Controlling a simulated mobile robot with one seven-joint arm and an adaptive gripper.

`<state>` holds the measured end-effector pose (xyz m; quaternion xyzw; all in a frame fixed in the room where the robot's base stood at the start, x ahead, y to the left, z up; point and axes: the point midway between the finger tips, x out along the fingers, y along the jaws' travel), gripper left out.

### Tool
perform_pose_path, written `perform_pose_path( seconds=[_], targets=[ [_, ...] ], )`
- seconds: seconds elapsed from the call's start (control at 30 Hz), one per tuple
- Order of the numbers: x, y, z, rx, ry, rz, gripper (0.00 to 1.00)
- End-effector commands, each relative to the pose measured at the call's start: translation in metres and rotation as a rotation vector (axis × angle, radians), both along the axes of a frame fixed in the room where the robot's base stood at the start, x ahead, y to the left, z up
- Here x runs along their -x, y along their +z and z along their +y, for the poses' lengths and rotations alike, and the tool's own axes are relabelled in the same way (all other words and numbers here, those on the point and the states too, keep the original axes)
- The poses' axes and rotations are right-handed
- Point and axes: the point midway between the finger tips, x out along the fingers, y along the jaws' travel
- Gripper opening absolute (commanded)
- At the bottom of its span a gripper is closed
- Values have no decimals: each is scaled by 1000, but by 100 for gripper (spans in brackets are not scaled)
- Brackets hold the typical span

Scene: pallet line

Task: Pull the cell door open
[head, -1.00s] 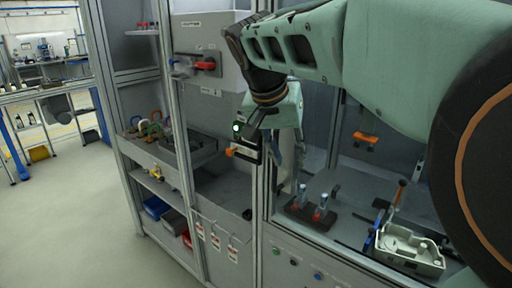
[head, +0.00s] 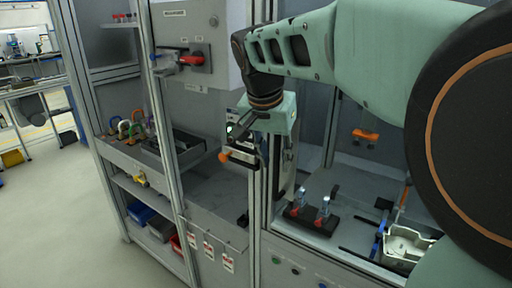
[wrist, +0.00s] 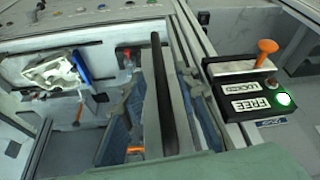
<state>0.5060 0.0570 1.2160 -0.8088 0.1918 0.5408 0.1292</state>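The cell door is the framed panel on the right of the cell; a light frame post (head: 262,215) runs beside it. In the wrist view a long black bar (wrist: 162,95), apparently the door's handle, runs between the two fingers of my gripper (wrist: 165,100). The fingers stand apart on either side of it, and I see no clear contact. In the head view my gripper (head: 272,150) hangs in front of the door's left edge, its fingers partly hidden. The door looks shut. A black lock box (wrist: 248,102) beside it reads FREE, with a green light and orange knob.
Behind the door lie a pale tray (head: 405,247) and a dark rack (head: 312,219) with small bottles. A red switch handle (head: 191,59) is on the grey cabinet at left. Shelves hold bins (head: 140,212).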

Motion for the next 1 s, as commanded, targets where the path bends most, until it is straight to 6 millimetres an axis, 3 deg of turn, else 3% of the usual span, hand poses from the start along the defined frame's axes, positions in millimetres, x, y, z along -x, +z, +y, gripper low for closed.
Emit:
perform_pose_path(
  seconds=[0.23,0.6,0.87,1.0],
  targets=[
    [-10,-29,-6,1,-1,2,29],
    [-13,-34,-7,0,0,-1,29],
    [-12,-34,-7,1,1,-1,0],
    [-12,-34,-7,1,1,-1,0]
  ],
)
